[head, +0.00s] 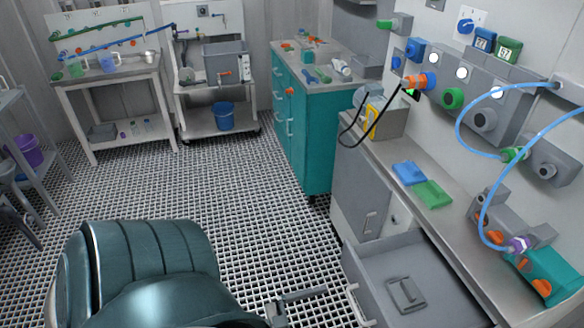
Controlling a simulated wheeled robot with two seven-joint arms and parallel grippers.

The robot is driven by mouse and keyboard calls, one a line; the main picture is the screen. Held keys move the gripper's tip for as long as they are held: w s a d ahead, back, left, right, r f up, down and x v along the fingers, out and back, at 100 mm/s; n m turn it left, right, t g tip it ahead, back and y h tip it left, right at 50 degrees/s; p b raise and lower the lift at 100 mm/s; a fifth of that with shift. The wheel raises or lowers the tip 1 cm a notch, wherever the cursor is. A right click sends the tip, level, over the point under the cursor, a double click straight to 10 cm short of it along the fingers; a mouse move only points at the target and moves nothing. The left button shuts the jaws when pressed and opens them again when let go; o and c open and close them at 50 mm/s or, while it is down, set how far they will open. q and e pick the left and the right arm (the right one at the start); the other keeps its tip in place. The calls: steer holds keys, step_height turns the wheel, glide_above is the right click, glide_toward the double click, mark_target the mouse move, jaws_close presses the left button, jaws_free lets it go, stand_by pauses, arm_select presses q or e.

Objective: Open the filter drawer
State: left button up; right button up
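A grey drawer (372,262) is pulled out from the bench at the lower right, and its inside shows from above. A flat grey piece with a raised handle (405,294) lies in it. A bar handle (357,303) is on the drawer's left-hand front side. My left gripper (302,296) is at the bottom edge, left of that handle, with a visible gap between them. Only part of it shows, so I cannot tell whether it is open. My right gripper is not in view.
The bench (440,222) above the drawer carries a blue pad (408,173) and a green pad (433,194). Blue hoses hang from the wall panel at right. A closed cabinet door (360,195) stands behind the drawer. The grated floor (220,180) to the left is clear.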

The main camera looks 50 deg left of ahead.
arm_select(q)
steer(key=shift+b+v, duration=0.7)
steer(key=shift+v, duration=3.75)
steer(key=w+d+f+n+g+y, duration=0.1)
steer(key=d+f+g+y, duration=0.1)
steer(key=f, duration=0.7)
steer(key=w+d+f+g+y, duration=0.1)
steer(key=d+f+g, duration=0.15)
steer(key=f, duration=0.65)
steer(key=s+d+f+g+y, duration=0.1)
steer(key=d+f+g, duration=0.4)
steer(key=d+f, duration=0.6)
steer(key=shift+d+f+n, duration=0.3)
steer(key=shift+d+f, duration=0.05)
steer(key=shift+f, duration=1.55)
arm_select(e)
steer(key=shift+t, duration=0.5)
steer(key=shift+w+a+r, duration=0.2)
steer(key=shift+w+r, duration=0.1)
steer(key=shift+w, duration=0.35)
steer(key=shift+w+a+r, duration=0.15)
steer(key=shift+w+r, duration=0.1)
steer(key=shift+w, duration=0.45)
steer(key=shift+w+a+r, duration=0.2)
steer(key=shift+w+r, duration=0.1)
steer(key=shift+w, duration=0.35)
